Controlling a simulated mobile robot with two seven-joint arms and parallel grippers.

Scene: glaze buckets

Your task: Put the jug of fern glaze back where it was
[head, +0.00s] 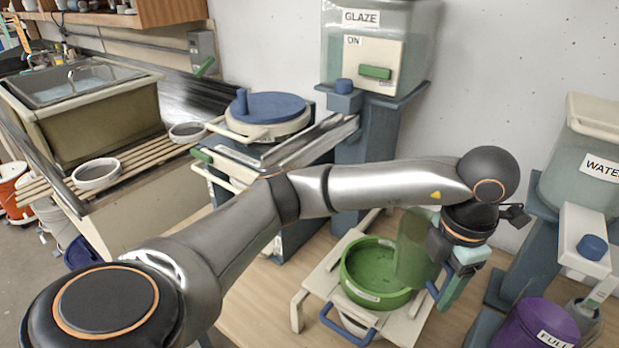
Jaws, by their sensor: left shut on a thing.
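A translucent green jug (413,250) stands out at the right of the green bucket (375,290). My left gripper (453,286), with pale teal fingers, points down beside the jug's right side and is shut on it. The jug looks roughly upright and overlaps the bucket's right rim in the picture. I cannot tell whether it touches the bucket. The grip on the jug is partly hidden by the gripper itself. The green bucket holds green liquid and has a white label. My right gripper is not in view.
The bucket sits on a cream stand (309,283) with a blue handle. A purple bucket (532,325) labelled FULL and a WATER tank (590,165) are at right. A GLAZE tank (379,40) stands behind. A sink (75,85) and slatted rack (140,162) are at left.

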